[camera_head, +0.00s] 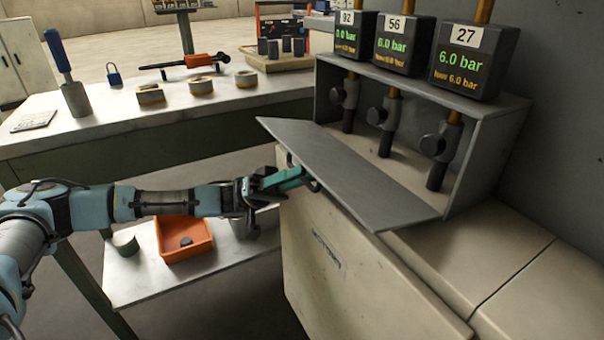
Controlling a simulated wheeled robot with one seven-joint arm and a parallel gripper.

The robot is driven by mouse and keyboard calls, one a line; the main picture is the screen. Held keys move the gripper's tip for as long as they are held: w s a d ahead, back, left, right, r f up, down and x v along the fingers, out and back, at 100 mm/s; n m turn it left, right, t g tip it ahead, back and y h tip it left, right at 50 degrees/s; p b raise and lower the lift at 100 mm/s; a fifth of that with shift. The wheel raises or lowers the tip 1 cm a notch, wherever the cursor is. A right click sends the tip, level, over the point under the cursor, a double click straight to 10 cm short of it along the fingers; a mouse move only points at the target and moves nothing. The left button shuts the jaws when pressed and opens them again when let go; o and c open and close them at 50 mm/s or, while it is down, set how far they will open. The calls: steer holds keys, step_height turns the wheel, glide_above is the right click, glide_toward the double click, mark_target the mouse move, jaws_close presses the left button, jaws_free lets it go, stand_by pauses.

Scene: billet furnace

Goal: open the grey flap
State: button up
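The grey flap (345,172) is a long flat plate along the lower front of a grey box (508,130). It is folded outward and down, so the front of the box stands open. My gripper (308,183) is at the flap's left outer edge, reaching in from the left. Its fingertips are close to or touching the flap's edge or underside. Part of the tip is hidden by the flap, and I cannot tell whether the fingers are open or shut.
Inside the box are several dark valves (436,146) under gauges (472,62) reading 6.0 bar. A beige cabinet (330,270) stands below. On the left is a workbench (190,110) with tools. An orange bin (172,256) sits on a lower shelf (130,285).

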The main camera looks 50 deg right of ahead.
steer(key=b+v, duration=0.1)
steer(key=v, duration=0.9)
steer(key=shift+w, duration=0.1)
